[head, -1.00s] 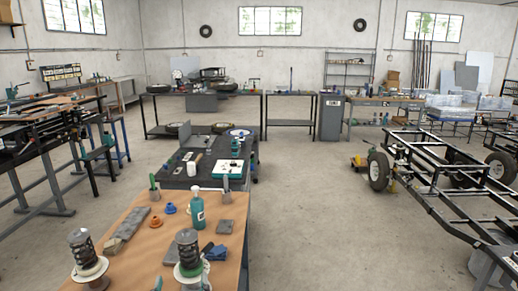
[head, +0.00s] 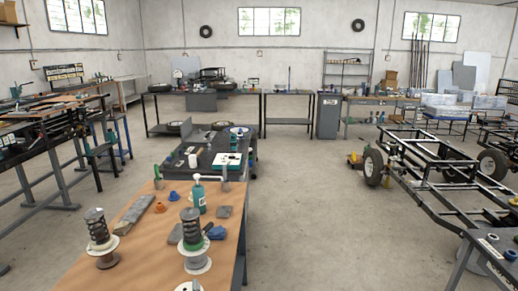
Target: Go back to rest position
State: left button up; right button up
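Neither of my grippers and neither of my arms shows in the head view. A wooden-topped workbench (head: 140,262) fills the lower left. A grey block (head: 135,214) lies at the left of the bench.
A dark cart (head: 190,176) stands behind the bench. A vehicle frame (head: 440,166) with wheels stands at right, and a dark table corner (head: 490,262) shows at bottom right. A long dark bench (head: 30,150) stands at left. Concrete floor (head: 320,220) is clear between bench and vehicle frame.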

pick_arm(q)
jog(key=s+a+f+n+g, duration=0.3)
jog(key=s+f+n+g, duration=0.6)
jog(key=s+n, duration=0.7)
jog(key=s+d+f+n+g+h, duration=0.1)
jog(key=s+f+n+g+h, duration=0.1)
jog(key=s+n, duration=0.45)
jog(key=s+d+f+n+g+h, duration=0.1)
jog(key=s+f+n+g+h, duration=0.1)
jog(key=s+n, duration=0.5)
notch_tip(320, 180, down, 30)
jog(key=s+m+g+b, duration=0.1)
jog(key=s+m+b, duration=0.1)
jog(key=b, duration=0.3)
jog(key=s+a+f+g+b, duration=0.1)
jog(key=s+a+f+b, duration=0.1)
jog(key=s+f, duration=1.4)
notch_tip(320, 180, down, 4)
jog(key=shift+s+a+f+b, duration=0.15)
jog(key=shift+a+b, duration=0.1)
jog(key=shift+b, duration=0.4)
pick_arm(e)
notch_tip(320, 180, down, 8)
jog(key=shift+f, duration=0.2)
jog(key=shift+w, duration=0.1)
